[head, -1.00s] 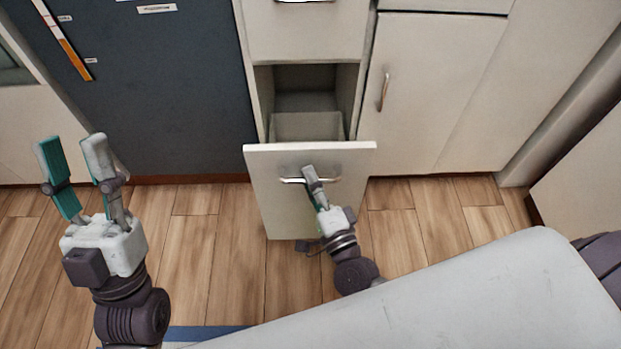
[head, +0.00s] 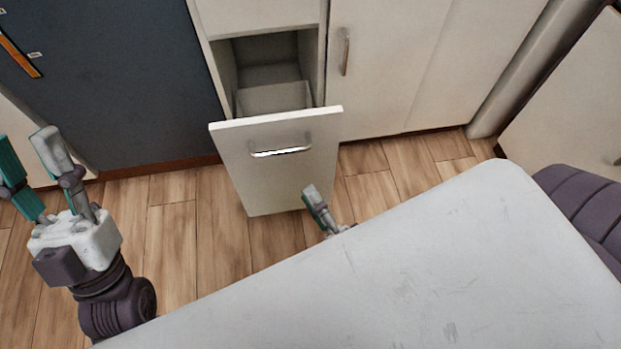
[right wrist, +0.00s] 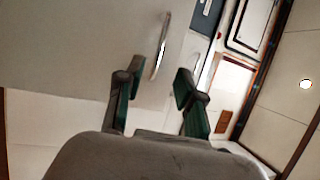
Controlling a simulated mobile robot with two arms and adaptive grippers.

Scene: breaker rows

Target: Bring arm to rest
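My right gripper (head: 317,208) is just below and to the right of the handle (head: 281,147) of a pulled-out drawer (head: 235,165). Most of it is hidden behind my large pale arm link. In the right wrist view its two dark green-padded fingers stand apart with nothing between them (right wrist: 158,75). The handle also shows there, ahead of the fingers and apart from them (right wrist: 161,46). My left gripper (head: 27,155) is at the left of the head view, fingers up and spread, holding nothing.
The drawer stands open, its box empty where I see inside. A closed cabinet door (head: 385,70) is to its right and a dark panel (head: 110,85) to its left. Wooden floor (head: 172,240) lies clear between my left gripper and the drawer.

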